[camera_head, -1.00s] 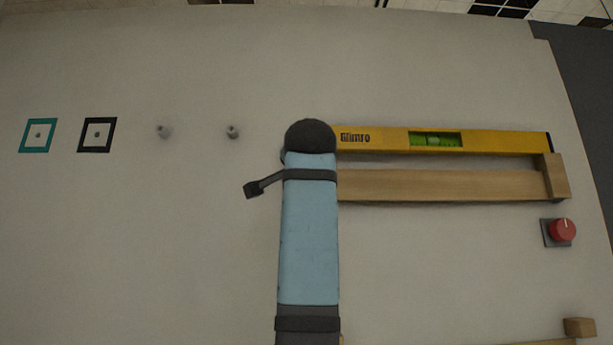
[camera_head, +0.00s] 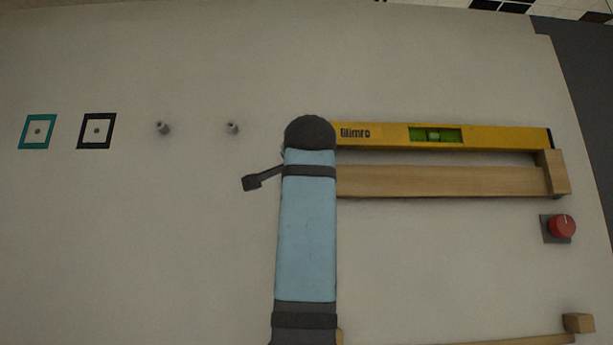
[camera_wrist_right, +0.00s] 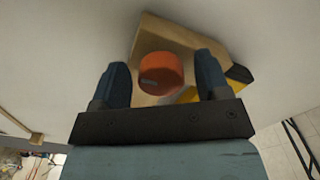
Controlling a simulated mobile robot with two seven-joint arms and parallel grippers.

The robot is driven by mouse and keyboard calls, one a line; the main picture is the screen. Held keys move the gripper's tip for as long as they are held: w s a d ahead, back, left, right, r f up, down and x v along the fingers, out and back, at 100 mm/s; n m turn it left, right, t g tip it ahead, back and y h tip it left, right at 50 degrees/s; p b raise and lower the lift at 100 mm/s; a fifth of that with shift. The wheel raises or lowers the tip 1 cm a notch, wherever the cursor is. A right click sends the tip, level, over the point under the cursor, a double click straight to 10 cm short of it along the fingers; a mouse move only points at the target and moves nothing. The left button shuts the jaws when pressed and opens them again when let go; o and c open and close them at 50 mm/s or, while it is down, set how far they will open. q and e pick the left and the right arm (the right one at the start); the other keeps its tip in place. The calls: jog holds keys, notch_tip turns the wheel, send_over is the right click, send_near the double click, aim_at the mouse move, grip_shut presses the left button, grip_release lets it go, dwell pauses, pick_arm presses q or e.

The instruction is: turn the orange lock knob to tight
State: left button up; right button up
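The orange lock knob (camera_wrist_right: 160,73) shows in the right wrist view, on a wooden block (camera_wrist_right: 150,40). A short pale mark lies on the left part of its face. My right gripper (camera_wrist_right: 162,75) is open, with one blue-grey finger on each side of the knob. Narrow gaps seem to show between knob and fingers; I cannot tell whether they touch. In the head view one of my blue arms hides the middle of the scene, and I see neither the orange knob nor a gripper there. My left gripper is not in view.
A yellow spirit level (camera_head: 490,136) lies along a wooden rail (camera_head: 440,181) with an end block (camera_head: 553,172). A red knob (camera_head: 561,226) sits on a grey plate at right. Two pegs (camera_head: 232,128) and two square frames (camera_head: 97,131) are at left.

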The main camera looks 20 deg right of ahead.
jog(key=b+v, duration=0.4)
jog(key=v, duration=1)
jog(key=shift+w, duration=0.1)
